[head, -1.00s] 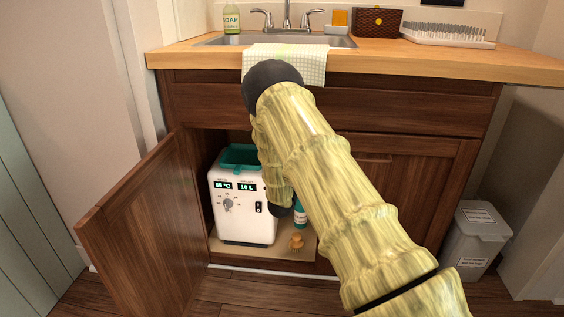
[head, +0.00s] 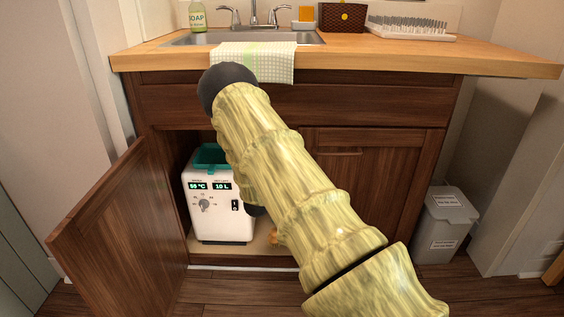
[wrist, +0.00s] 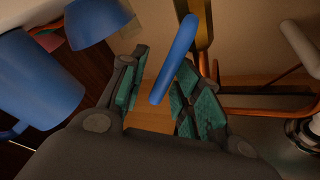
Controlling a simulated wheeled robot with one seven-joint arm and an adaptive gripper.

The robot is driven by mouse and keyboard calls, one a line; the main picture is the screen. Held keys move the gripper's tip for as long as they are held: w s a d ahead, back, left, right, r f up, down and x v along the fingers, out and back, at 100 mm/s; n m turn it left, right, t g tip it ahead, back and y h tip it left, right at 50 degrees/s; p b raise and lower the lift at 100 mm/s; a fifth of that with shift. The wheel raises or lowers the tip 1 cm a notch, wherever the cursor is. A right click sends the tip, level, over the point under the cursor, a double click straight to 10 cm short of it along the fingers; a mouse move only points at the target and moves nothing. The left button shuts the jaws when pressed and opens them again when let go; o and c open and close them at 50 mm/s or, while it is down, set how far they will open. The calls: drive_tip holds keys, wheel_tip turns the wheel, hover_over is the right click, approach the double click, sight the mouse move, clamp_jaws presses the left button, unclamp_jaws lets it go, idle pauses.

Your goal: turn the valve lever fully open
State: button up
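A slim blue lever (wrist: 175,58), probably the valve lever, stands tilted in the middle of the wrist view. Its lower end is between the two teal-padded fingers of my gripper (wrist: 162,92). The fingers are apart, with a gap between the lever and the left pad; the lever is close to the right pad, and I cannot tell if they touch. A brass-coloured pipe (wrist: 204,35) runs just behind the lever. In the head view my arm reaches into the open cabinet (head: 180,165) under the sink and hides the gripper and valve.
The cabinet door (head: 115,235) is swung open at the left. A white machine (head: 212,212) with displays stands inside. In the wrist view, blue rounded objects (wrist: 40,80) are at the left and copper-coloured pipes (wrist: 265,112) at the right. A grey bin (head: 443,225) stands right of the cabinet.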

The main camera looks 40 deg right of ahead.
drive_tip(key=shift+a+r, duration=0.1)
idle(0.3)
drive_tip(key=v, duration=0.7)
drive_tip(key=shift+s+a, duration=0.2)
drive_tip(key=shift+a, duration=0.15)
drive_tip(key=shift+c, duration=0.3)
